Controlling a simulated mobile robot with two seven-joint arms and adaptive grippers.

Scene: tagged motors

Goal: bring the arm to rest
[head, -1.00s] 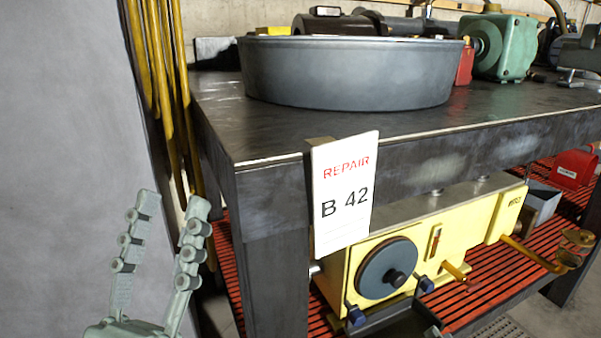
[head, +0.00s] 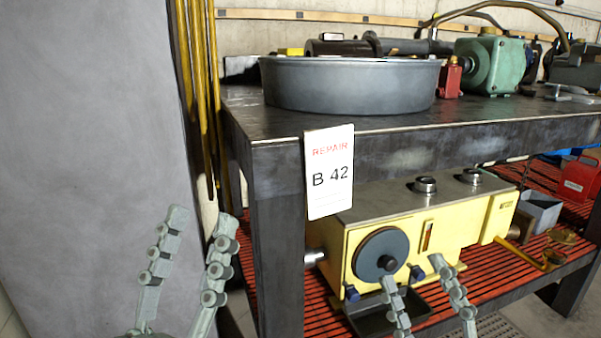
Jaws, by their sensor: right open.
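My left gripper (head: 203,216) is at the lower left with its two grey fingers apart and nothing between them. It is beside the front leg of the workbench (head: 278,265), apart from the bench as seen here. My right gripper (head: 413,271) comes up from the bottom edge, open and empty, its fingers in front of the lower shelf and the yellow machine (head: 350,215). Its fingers overlap the machine's lower front in the picture; I cannot tell whether they touch it. The bases of both grippers are largely cut off by the bottom edge.
A white tag (head: 330,172) reading "REPAIR B 42" hangs at the bench's front edge. A grey round pan (head: 350,88), a green motor (head: 487,65) and a red part (head: 450,78) stand on top. A red case (head: 579,179) sits on the lower shelf. A grey wall (head: 85,150) fills the left.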

